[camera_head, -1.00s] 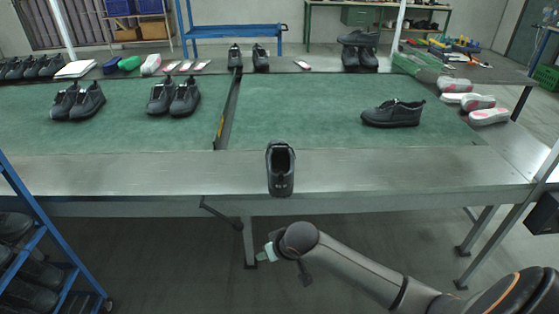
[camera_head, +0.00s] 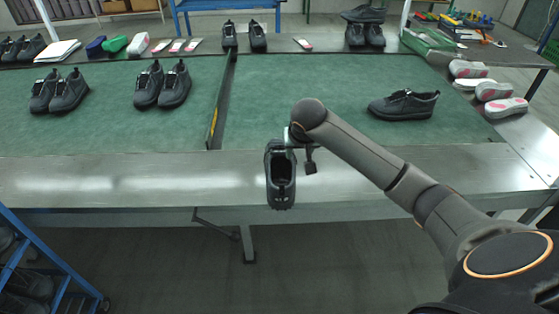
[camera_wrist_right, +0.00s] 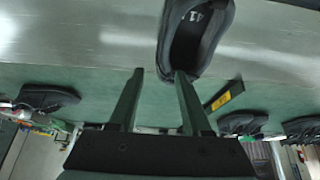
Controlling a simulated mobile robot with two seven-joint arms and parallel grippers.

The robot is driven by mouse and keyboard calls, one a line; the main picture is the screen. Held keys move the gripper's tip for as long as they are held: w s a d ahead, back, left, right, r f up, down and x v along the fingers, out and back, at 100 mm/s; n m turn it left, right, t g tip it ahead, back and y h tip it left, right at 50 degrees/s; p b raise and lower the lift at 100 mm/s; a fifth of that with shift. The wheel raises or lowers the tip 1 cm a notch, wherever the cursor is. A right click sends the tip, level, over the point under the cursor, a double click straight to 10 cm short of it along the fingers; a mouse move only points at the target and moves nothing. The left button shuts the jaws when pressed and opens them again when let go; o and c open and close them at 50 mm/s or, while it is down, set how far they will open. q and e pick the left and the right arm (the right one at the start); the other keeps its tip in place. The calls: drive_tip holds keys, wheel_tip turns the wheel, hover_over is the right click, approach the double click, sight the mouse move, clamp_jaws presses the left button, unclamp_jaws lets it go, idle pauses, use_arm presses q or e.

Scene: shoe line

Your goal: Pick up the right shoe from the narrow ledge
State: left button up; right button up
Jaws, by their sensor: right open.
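The black shoe (camera_head: 281,192) stands on the narrow metal ledge at the front of the table, its opening facing up and its toe pointing away from me. In the right wrist view the shoe (camera_wrist_right: 212,50) is at the top, with a number on its insole. My right gripper (camera_head: 290,146) is just above the far end of the shoe, its fingers mostly hidden by my wrist. In the wrist view the open gripper (camera_wrist_right: 160,74) has one finger overlapping the shoe's edge and the other clear beside it; contact cannot be told. My left gripper is not in view.
A single black shoe (camera_head: 404,105) lies on the green mat (camera_head: 300,90) at right. Shoe pairs (camera_head: 162,84) stand on the left mat. Pink and white soles (camera_head: 497,92) lie along the right edge. The ledge (camera_head: 130,180) is bare on both sides of the shoe.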

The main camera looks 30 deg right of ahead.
sight(294, 165)
drive_tip(key=x, duration=0.6)
drive_tip(key=shift+w+f+b, duration=0.15)
drive_tip(key=shift+w+b, duration=0.05)
drive_tip(key=shift+b, duration=0.2)
drive_tip(key=shift+b+x, duration=0.45)
drive_tip(key=shift+x, duration=2.55)
drive_tip(key=shift+w, duration=0.1)
drive_tip(key=c, duration=0.7)
clamp_jaws()
drive_tip(key=shift+a, duration=0.1)
